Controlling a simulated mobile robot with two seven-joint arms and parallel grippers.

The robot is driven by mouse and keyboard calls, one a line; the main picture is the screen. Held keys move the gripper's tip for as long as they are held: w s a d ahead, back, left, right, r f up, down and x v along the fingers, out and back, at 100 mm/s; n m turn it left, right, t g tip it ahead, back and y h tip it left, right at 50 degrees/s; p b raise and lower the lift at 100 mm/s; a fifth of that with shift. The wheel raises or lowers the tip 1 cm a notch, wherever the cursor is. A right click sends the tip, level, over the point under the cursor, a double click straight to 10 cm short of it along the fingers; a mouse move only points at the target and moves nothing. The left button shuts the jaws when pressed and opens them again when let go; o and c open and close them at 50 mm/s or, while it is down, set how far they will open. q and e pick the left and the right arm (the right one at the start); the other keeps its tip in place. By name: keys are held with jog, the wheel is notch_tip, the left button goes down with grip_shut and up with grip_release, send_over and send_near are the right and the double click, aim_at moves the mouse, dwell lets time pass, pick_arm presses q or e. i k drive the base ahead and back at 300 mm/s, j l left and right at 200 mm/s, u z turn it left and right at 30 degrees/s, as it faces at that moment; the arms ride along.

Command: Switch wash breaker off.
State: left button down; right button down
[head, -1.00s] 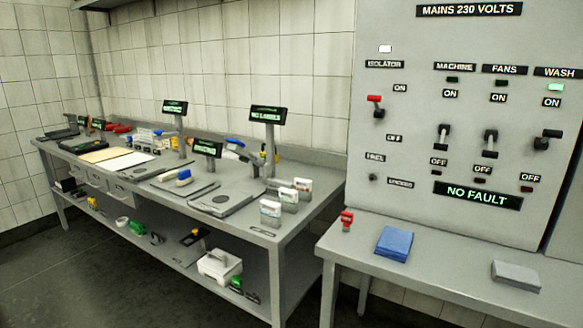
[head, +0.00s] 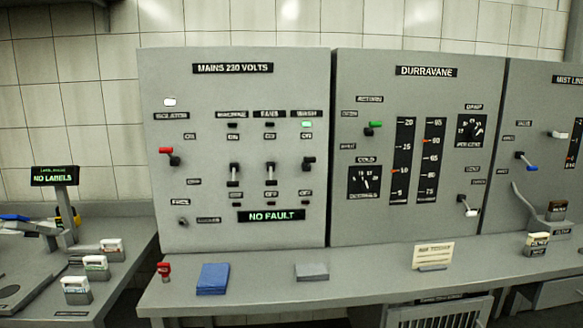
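The wash breaker (head: 308,163) is a black-handled lever at the right of the grey mains panel (head: 205,232). Its handle sits between the ON label above and the OFF label below, somewhat nearer to ON. The green lamp (head: 307,124) above it, under the WASH label, is lit. The fault display (head: 271,215) reads NO FAULT. Neither of my grippers is in view.
Left of the wash lever are the fans lever (head: 270,172), the machine lever (head: 234,174) and the red-handled isolator (head: 168,155). The Durravane panel (head: 350,226) adjoins at right.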

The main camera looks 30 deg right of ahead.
aim_at(308, 162)
jog(key=z, duration=1.15)
